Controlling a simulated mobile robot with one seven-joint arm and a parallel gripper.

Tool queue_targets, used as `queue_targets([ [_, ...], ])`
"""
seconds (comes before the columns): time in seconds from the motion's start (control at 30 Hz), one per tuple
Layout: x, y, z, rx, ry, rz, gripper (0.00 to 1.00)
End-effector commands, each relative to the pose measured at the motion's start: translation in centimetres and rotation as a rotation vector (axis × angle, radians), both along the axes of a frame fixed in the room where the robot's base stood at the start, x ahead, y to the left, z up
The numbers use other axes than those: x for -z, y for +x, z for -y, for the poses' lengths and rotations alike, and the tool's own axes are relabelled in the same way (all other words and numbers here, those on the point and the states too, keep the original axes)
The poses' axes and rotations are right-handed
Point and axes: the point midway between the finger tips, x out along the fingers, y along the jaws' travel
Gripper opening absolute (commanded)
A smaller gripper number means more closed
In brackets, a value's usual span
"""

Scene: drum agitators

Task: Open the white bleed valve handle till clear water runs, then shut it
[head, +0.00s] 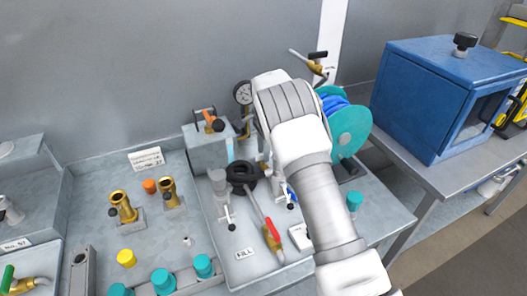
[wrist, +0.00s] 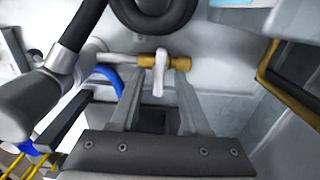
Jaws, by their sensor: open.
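In the wrist view the white handle (wrist: 160,72) sits on a brass valve body (wrist: 149,59), on a pale pipe running left. The handle hangs down from the brass, toward my gripper. My gripper (wrist: 160,76) is open, with one grey finger on each side of the handle. A gap shows on both sides; whether either finger touches the handle I cannot tell. No running water can be made out. In the head view my white arm covers this spot, so the handle and the fingers are hidden there.
A black hose coil (head: 242,175) lies beside my arm, close to a pressure gauge (head: 243,93). A red-handled brass valve (head: 271,234) lies near the FILL label (head: 245,254). A teal reel (head: 347,128) stands behind my arm. A blue cabinet (head: 425,100) stands right.

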Motion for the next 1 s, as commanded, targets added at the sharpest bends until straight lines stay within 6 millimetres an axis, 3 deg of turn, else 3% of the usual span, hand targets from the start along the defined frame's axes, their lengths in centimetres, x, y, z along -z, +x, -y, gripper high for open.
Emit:
queue_targets([
  [0.33, 0.52, -0.01, 0.0, 0.0, 0.0, 0.0, 0.46],
  [0.6, 0.49, -0.01, 0.0, 0.0, 0.0, 0.0, 0.0],
  [1.0, 0.46, 0.0, 0.01, -0.009, 0.0, 0.001, 0.0],
])
